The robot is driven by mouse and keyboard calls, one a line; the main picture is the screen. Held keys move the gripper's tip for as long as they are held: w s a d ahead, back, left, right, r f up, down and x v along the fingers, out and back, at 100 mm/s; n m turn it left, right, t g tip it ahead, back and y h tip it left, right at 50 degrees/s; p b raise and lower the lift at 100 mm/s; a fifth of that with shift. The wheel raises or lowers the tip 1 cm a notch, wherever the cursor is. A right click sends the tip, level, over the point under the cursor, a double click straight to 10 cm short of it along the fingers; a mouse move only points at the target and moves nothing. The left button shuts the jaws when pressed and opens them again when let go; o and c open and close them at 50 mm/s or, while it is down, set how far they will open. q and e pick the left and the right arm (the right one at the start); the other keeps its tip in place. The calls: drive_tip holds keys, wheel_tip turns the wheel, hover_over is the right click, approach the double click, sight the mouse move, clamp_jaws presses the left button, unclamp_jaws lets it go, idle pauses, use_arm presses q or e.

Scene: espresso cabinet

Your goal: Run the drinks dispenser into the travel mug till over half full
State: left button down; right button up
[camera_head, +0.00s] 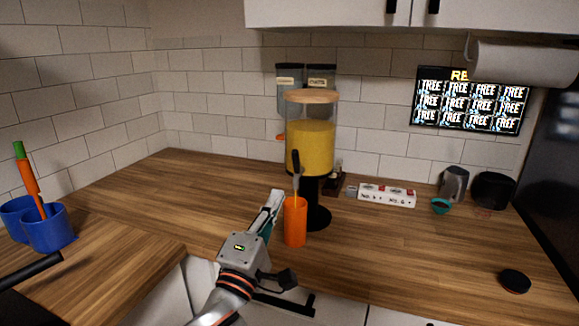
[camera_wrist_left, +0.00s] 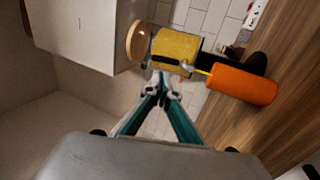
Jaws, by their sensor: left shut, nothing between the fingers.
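The drinks dispenser (camera_head: 311,148) stands on the counter, with yellow liquid in its clear tank, a wooden lid and a dark base. The orange travel mug (camera_head: 295,230) stands upright in front of it, under the tap (camera_head: 295,163). A thin yellow stream appears to run from tap to mug in the left wrist view. The mug's inside is hidden, so its fill level does not show. My left gripper (camera_head: 277,197) is shut and empty, just left of the mug. In the left wrist view its fingertips (camera_wrist_left: 160,80) point towards the dispenser (camera_wrist_left: 176,48).
Blue cups (camera_head: 50,230) stand at the left. A white power strip (camera_head: 387,195), a grey pitcher (camera_head: 454,184) and a small teal cup (camera_head: 440,206) are right of the dispenser. A black disc (camera_head: 515,280) lies front right.

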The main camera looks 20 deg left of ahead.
sight(294, 159)
use_arm(q)
drive_tip(key=p+x, duration=0.1)
drive_tip(key=x, duration=0.9)
drive_tip(key=shift+r, duration=0.1)
use_arm(e)
drive_tip(key=shift+w+r, duration=0.25)
drive_tip(key=shift+r, duration=0.8)
